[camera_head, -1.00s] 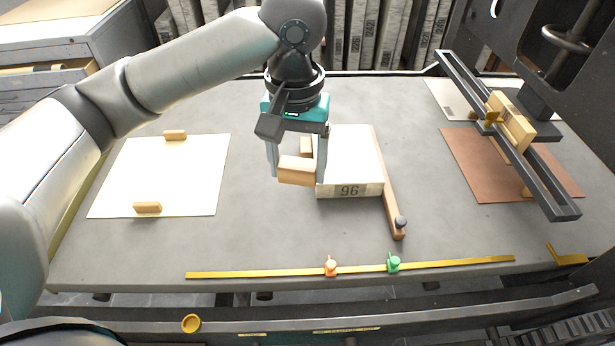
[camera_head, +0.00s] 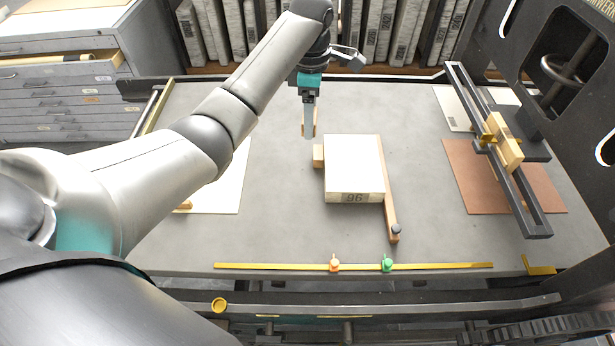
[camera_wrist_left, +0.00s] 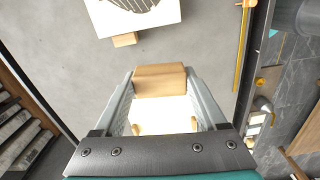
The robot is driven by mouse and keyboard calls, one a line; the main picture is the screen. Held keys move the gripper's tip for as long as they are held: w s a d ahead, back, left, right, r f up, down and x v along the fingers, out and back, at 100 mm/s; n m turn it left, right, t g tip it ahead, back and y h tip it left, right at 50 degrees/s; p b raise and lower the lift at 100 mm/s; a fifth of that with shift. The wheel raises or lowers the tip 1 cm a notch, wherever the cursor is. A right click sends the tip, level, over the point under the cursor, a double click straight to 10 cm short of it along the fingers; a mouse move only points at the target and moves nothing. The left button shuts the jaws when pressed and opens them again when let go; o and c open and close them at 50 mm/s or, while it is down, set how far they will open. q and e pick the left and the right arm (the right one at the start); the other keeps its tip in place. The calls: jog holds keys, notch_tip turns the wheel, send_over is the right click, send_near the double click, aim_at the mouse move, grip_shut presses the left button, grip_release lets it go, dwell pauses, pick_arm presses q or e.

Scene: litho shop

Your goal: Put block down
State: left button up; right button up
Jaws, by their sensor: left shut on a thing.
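My left gripper (camera_head: 309,130) is above the grey table, to the left of and behind the stone marked 96 (camera_head: 354,168). It is shut on a small tan wooden block (camera_head: 317,118), partly hidden behind a finger. In the left wrist view the held block (camera_wrist_left: 160,80) sits between both fingertips. Another wooden block (camera_head: 318,155) stands at the stone's left side and also shows in the wrist view (camera_wrist_left: 125,40). My arm covers much of the white sheet (camera_head: 228,190) on the left. One block (camera_head: 183,207) shows at its near edge. My right gripper is out of view.
A wooden bar (camera_head: 391,213) lies along the stone's right side. A yellow rail (camera_head: 450,265) with orange and green sliders runs along the front. A dark press frame (camera_head: 520,195) stands over a brown sheet (camera_head: 475,180) at right. Bare table (camera_head: 280,205) lies left of the stone.

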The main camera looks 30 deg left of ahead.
pick_arm(q)
jog(key=shift+s+a+f+n, duration=0.1)
jog(key=shift+s+f+n, duration=0.1)
jog(key=shift+n, duration=0.1)
jog(key=shift+f, duration=0.35)
jog(key=b, duration=0.5)
send_over(308, 185)
notch_tip(308, 185, down, 15)
jog(key=shift+s+f, duration=0.1)
jog(key=shift+f, duration=0.1)
notch_tip(308, 185, down, 4)
jog(key=shift+f+b, duration=0.1)
jog(key=shift+b, duration=0.8)
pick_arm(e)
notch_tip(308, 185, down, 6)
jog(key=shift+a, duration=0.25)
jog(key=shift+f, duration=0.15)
pick_arm(q)
jog(key=shift+f, duration=0.2)
jog(key=o, duration=1.3)
